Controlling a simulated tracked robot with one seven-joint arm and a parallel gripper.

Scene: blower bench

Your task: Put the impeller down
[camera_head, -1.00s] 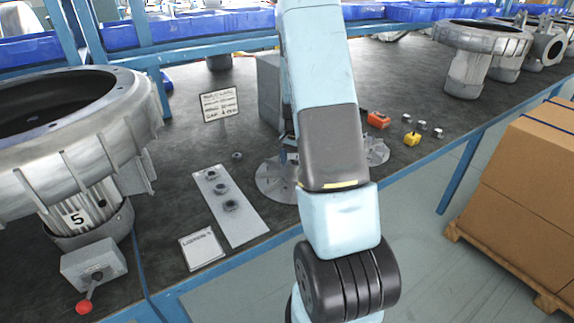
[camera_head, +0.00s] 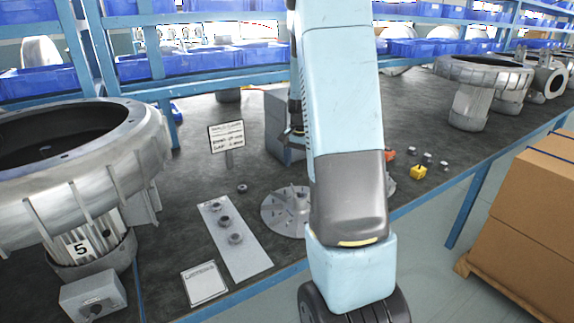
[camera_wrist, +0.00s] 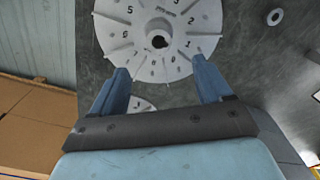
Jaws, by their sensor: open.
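The impeller, a grey finned disc (camera_head: 285,212) with a hub, lies flat on the dark bench beside my arm in the head view. In the wrist view a numbered grey disc (camera_wrist: 120,32) with a dark centre hole fills the top middle. My gripper (camera_wrist: 159,66) is open and empty. Its two blue fingers point toward the disc's lower edge, one on each side. I cannot tell whether they touch it. My arm hides part of the bench in the head view.
A large blower housing (camera_head: 92,190) marked 5 stands at left. A plate (camera_head: 248,255) with several dark rings, a sign (camera_head: 227,137) and a grey block (camera_head: 277,115) are near the impeller. A yellow part (camera_head: 418,172) sits right of my arm. Cartons (camera_head: 525,215) stand beyond the bench edge.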

